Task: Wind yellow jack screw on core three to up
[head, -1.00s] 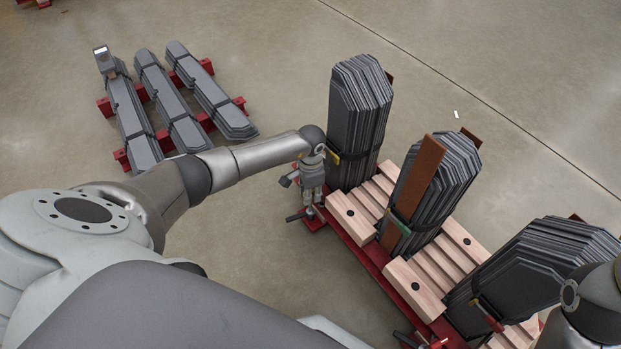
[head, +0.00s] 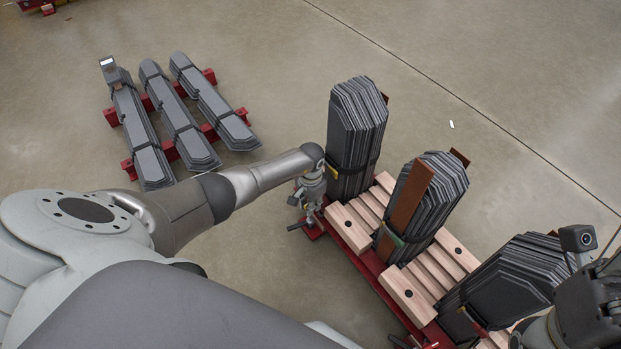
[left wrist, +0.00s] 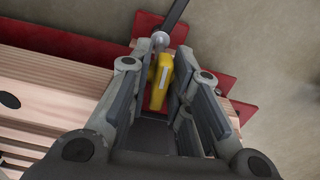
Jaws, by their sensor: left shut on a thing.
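The yellow jack screw (left wrist: 160,82) shows in the left wrist view between the fingers of my left gripper (left wrist: 163,100), with a metal rod at its top. My left gripper is shut on it. In the head view my left gripper (head: 310,207) points down at the far-left end of the red base frame, beside the rearmost core (head: 352,140). The jack screw is hidden there. A middle core (head: 438,195) and a nearest core (head: 510,275) stand in the row. My right gripper (head: 595,295) is at the right edge, partly cut off; its fingers are unclear.
The cores stand on pale wooden blocks (head: 405,290) on a red base frame (head: 368,262). Brown boards lean on the cores. Several dark bars (head: 180,125) lie on red supports at the upper left. The floor between is clear.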

